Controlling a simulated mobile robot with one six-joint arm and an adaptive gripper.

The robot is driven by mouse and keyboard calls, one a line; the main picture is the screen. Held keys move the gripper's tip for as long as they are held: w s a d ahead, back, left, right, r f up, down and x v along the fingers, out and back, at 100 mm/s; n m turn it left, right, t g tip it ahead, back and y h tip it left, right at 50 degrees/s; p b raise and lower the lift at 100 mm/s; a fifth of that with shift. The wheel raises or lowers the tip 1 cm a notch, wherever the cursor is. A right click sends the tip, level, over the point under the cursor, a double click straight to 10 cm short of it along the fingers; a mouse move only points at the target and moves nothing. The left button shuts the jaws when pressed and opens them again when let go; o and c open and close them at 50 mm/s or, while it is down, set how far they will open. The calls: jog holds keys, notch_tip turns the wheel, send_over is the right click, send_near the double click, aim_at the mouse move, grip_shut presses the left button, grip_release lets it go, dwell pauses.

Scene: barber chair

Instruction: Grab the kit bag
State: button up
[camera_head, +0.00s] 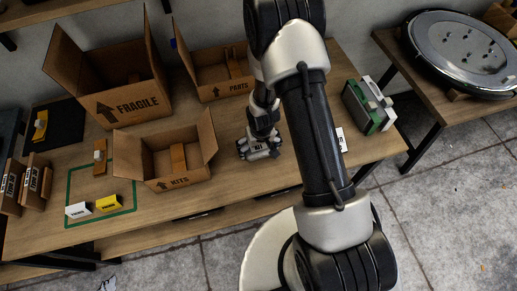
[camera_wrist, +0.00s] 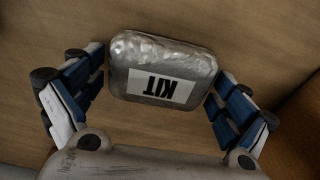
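The kit bag (camera_wrist: 163,48) is a silver, shiny, crinkled pouch with a white KIT label. In the wrist view it lies on the wooden table, between the two blue-padded fingers of my gripper (camera_wrist: 159,68). The fingers are spread, one on each side of the bag, with narrow gaps at their tips; I cannot tell whether either one touches it. In the head view my gripper (camera_head: 260,150) points down at the table, right of the KITS box (camera_head: 180,185). The bag is mostly hidden there by the gripper.
The open KITS box is close to the left of my gripper. A PARTS box (camera_head: 222,92) and a FRAGILE box (camera_head: 135,106) stand behind. A green-taped square (camera_head: 130,212) with small cards is at the front left.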

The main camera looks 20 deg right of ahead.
jog(key=c, duration=0.8)
notch_tip(320, 180, up, 20)
jog(key=p, duration=1.9)
